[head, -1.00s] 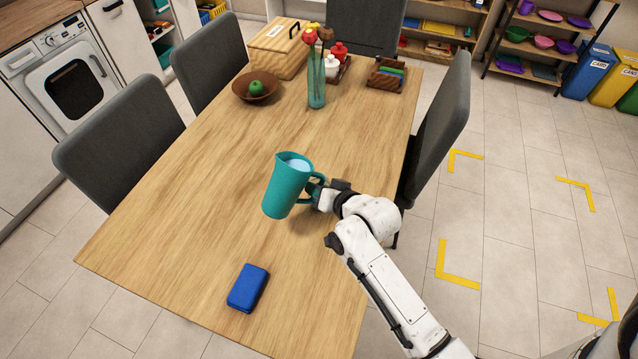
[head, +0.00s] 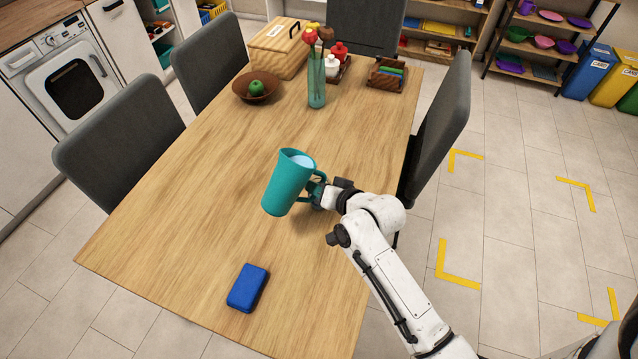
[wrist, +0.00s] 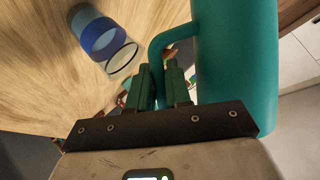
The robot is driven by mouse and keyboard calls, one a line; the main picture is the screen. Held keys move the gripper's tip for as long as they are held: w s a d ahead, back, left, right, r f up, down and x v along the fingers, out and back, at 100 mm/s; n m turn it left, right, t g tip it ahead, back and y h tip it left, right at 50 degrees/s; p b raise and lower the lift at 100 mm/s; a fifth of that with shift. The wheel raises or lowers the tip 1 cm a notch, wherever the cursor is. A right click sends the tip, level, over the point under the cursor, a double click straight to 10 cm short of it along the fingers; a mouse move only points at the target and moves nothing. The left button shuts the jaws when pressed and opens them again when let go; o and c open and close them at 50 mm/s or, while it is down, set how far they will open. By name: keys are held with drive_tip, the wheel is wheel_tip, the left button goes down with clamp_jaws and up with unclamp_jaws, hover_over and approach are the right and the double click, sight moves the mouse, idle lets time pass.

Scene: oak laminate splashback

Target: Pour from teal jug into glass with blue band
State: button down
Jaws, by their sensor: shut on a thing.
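The teal jug (head: 286,185) is held above the table by my gripper (head: 319,194), with pale contents in its mouth. It looks slightly tilted in the head view. In the wrist view, my gripper (wrist: 160,88) is shut on the handle of the jug (wrist: 235,70), whose body fills the right side. The glass with the blue band (wrist: 101,37) stands on the table at the upper left of the wrist view, apart from the jug. I cannot make out the glass in the head view; the jug may hide it.
A blue box (head: 248,288) lies near the table's (head: 180,215) front edge. At the back are a brown bowl (head: 256,88) with a green fruit, a flower vase (head: 316,85), a wooden box (head: 277,50) and a small caddy (head: 387,73). The table's left middle is clear. Chairs flank it.

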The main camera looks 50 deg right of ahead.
drive_tip(key=shift+a+r+m+t+y, duration=0.3)
drive_tip(key=shift+m+y, duration=0.1)
drive_tip(key=shift+y, duration=0.2)
idle(1.2)
drive_tip(key=shift+w+a+f+m+t+y+b, duration=0.15)
drive_tip(key=shift+a+f+m+t+y+b, duration=0.3)
drive_tip(key=shift+b, duration=0.7)
idle(1.2)
